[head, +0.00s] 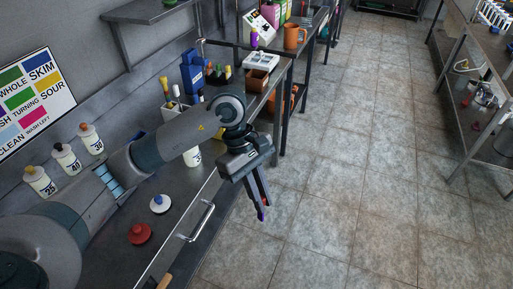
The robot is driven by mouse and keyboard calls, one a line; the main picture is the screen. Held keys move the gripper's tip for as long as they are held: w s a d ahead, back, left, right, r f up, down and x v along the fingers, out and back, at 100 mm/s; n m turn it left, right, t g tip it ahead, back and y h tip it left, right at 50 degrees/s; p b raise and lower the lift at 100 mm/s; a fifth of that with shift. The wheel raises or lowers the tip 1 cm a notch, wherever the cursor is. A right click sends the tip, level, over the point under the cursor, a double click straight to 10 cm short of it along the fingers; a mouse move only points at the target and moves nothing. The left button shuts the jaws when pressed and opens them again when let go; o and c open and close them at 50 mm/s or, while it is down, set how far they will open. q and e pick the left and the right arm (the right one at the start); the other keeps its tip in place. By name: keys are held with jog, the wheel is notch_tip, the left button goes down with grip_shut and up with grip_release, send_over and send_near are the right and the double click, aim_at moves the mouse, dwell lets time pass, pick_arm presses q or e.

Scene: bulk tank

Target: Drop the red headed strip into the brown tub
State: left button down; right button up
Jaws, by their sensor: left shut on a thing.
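My left gripper (261,205) hangs at the middle of the head view, pointing down past the front edge of the bench, above the floor. Its fingers are shut on a small strip (262,215) with purple and a little red showing at the fingertips. The fingers hide most of it, so its head is not clear. The brown tub (257,83) stands on the bench beyond and above the gripper in the picture, well apart from it. My right gripper is not in view.
A white bottle lid (159,204) and a red lid (140,233) lie on the near bench. White numbered bottles (67,159) stand along the wall. A blue rack (193,75), a white device (261,61) and an orange mug (295,36) are farther back. The tiled floor (350,180) is clear.

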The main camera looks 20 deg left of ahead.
pick_arm(q)
jog(key=s+a+f+m+g+y, duration=0.2)
jog(key=s+a+f+m+y, duration=0.2)
jog(key=a+f+m, duration=0.3)
notch_tip(320, 180, down, 4)
jog(key=s+m, duration=0.1)
jog(key=m, duration=0.4)
jog(key=shift+a+m+g, duration=0.3)
jog(key=shift+a+m, duration=0.1)
